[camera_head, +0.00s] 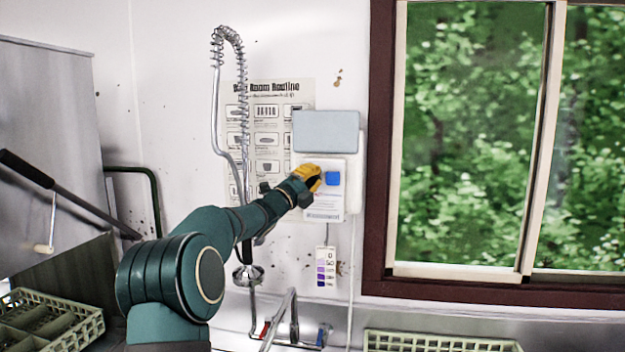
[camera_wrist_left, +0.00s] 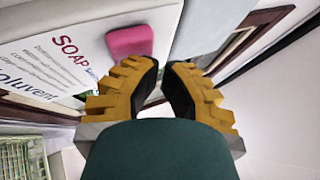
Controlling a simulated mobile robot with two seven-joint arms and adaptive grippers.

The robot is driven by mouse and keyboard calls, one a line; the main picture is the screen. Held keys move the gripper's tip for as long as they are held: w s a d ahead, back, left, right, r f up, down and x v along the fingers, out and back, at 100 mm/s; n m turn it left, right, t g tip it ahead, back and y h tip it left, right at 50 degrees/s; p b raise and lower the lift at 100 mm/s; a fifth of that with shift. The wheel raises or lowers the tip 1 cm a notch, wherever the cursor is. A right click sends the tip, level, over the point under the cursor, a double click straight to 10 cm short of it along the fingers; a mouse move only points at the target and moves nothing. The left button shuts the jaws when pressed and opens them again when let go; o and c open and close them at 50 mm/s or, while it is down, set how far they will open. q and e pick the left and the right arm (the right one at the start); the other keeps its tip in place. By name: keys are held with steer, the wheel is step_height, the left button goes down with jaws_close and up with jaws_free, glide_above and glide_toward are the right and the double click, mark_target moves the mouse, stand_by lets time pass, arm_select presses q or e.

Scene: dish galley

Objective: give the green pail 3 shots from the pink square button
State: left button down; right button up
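The pink square button (camera_wrist_left: 130,41) shows in the left wrist view, on a white panel beside the printed word SOAP. It lies just left of and beyond my left fingertips, with a small space between in that picture. In the head view my left gripper (camera_head: 312,178) is at the left side of the white dispenser panel (camera_head: 326,205) and hides the pink button. In the left wrist view the yellow fingers of the left gripper (camera_wrist_left: 161,66) come nearly together at the tips, with nothing held. The green pail is in neither view. My right gripper is not in view.
A blue button (camera_head: 332,178) sits right of my gripper, below a grey box (camera_head: 326,131). A coiled spray hose (camera_head: 240,90) hangs close left. A faucet (camera_head: 281,320) is below. Green racks (camera_head: 50,318) stand lower left and lower right. A window frame (camera_head: 376,200) is at right.

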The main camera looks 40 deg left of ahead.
arm_select(q)
steer(key=shift+w+a, duration=0.3)
steer(key=shift+w, duration=0.2)
stand_by(0.7)
stand_by(0.3)
steer(key=shift+s+d+b, duration=0.3)
steer(key=shift+s+b, duration=0.2)
steer(key=shift+b, duration=0.15)
steer(key=shift+s+d+b, duration=0.3)
steer(key=shift+s+b, duration=0.2)
steer(key=shift+b, duration=0.1)
steer(key=shift+w+a, duration=0.1)
steer(key=shift+w+a, duration=0.1)
steer(key=shift+w, duration=0.15)
